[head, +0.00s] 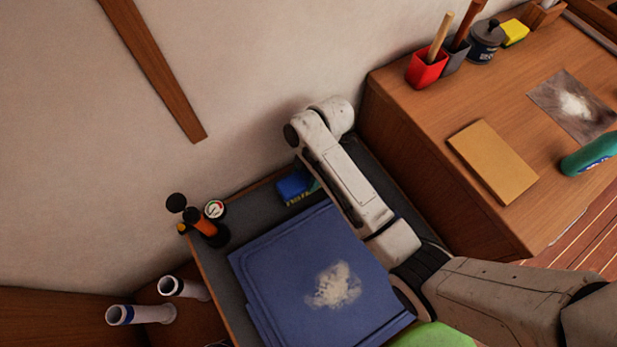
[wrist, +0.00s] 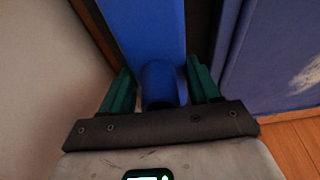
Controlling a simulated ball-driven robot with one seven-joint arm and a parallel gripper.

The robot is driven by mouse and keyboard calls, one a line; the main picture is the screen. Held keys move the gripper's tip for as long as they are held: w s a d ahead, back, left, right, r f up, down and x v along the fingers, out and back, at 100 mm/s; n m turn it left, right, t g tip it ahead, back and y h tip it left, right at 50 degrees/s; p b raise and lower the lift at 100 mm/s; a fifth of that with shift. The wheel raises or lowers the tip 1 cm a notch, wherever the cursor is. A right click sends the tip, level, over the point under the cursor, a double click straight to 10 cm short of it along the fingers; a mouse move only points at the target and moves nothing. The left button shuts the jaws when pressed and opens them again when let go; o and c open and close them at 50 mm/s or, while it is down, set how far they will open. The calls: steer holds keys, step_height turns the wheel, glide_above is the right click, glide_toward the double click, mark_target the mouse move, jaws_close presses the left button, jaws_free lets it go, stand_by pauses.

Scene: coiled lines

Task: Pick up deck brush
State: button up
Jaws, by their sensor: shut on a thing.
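The deck brush appears as a blue block with a short rounded stub (wrist: 160,85) in the wrist view. In the head view it is a small blue piece (head: 293,184) with a yellowish lower edge, by the wall behind the blue folded cloth or pad. My gripper (wrist: 160,72) has its two green fingers on either side of the rounded blue stub, shut on it. In the head view the fingers are mostly hidden behind my arm, with a bit of green beside the blue piece. The far end of the brush is out of sight.
A blue pad (head: 300,270) with a pale powdery patch lies on a dark surface below my arm. An orange-black gauge tool (head: 205,232) stands left. White tubes (head: 140,314) stand lower left. A wooden cabinet (head: 440,130) with a red cup (head: 427,68) rises on the right.

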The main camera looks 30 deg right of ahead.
steer(key=c, duration=0.4)
steer(key=shift+r, duration=0.1)
steer(key=shift+r, duration=0.6)
steer(key=s+r+p, duration=0.2)
steer(key=s+r, duration=0.2)
steer(key=s+d+r+p, duration=0.1)
steer(key=s+r, duration=0.2)
steer(key=s, duration=0.2)
steer(key=s+r+p, duration=0.2)
steer(key=s+r, duration=0.2)
steer(key=s, duration=0.1)
steer(key=shift+d+r+p, duration=0.2)
steer(key=shift+r+p, duration=0.1)
steer(key=shift+r, duration=0.05)
